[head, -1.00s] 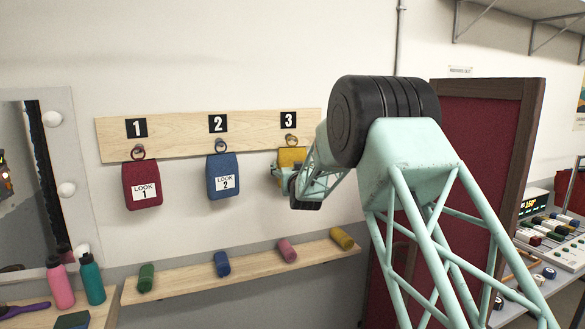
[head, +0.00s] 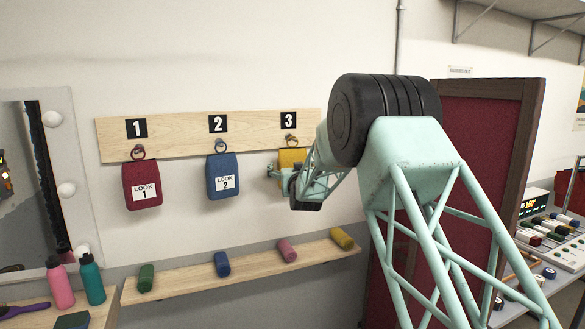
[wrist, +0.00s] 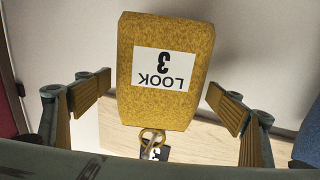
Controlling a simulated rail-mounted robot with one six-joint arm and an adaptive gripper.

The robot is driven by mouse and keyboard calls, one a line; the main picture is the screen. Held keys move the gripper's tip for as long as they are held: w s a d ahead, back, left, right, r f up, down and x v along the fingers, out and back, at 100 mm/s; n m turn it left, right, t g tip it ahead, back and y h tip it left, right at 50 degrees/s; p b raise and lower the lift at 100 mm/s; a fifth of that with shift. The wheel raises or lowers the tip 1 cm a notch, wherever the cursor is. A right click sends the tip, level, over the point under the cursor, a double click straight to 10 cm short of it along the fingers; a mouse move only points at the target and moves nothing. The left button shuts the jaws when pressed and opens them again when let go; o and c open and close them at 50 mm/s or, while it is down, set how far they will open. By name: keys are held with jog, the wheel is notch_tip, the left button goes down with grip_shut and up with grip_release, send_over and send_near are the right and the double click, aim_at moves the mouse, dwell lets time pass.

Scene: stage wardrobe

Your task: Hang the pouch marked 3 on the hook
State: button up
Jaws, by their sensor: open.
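The yellow pouch marked 3 (head: 291,157) hangs below the number 3 plate, partly hidden by my arm in the head view. In the wrist view the pouch (wrist: 165,100) appears upside down with its LOOK 3 label facing me. Its brass ring (head: 291,138) is at the hook (head: 289,129) under the plate; the ring also shows in the wrist view (wrist: 151,137). My gripper (wrist: 160,90) is open, with one finger on each side of the pouch and a visible gap to both sides. In the head view my gripper (head: 284,175) is at the pouch's front.
A red pouch (head: 142,185) and a blue pouch (head: 223,176) hang from hooks 1 and 2 on the wooden board (head: 180,138). A shelf (head: 190,282) below holds several coloured rolls. A mirror (head: 20,180) stands left, a dark red door (head: 475,150) right.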

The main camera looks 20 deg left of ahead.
jog(key=v, duration=1.1)
jog(key=shift+s+d, duration=0.15)
jog(key=shift+s, duration=0.15)
jog(key=shift+r, duration=0.15)
dwell(0.4)
jog(key=s+d+r+g+h, duration=0.1)
jog(key=s+d+r+h, duration=0.15)
jog(key=d, duration=0.85)
jog(key=s+d+r+m+g+h+b, duration=0.1)
jog(key=s+d+g+h+b, duration=0.1)
jog(key=s+d, duration=1)
jog(key=s+d+m+g+h+b, duration=0.1)
jog(key=s+d+m+g, duration=0.15)
jog(key=s+d, duration=0.95)
jog(key=s+d+f+g+h+b, duration=0.1)
jog(key=s+d+f, duration=0.3)
jog(key=s+d, duration=0.4)
jog(key=s+d+f+m+g+h+b, duration=0.1)
jog(key=s+d, duration=0.8)
jog(key=s, duration=1.1)
jog(key=s+d+f+m+g+h+b, duration=0.1)
jog(key=s+d+f+g, duration=0.3)
jog(key=s, duration=1)
jog(key=d+f+b, duration=0.1)
jog(key=d+f, duration=0.2)
jog(key=d, duration=0.1)
jog(key=shift+s+d, duration=0.35)
jog(key=shift+s, duration=0.05)
jog(key=shift+f, duration=0.1)
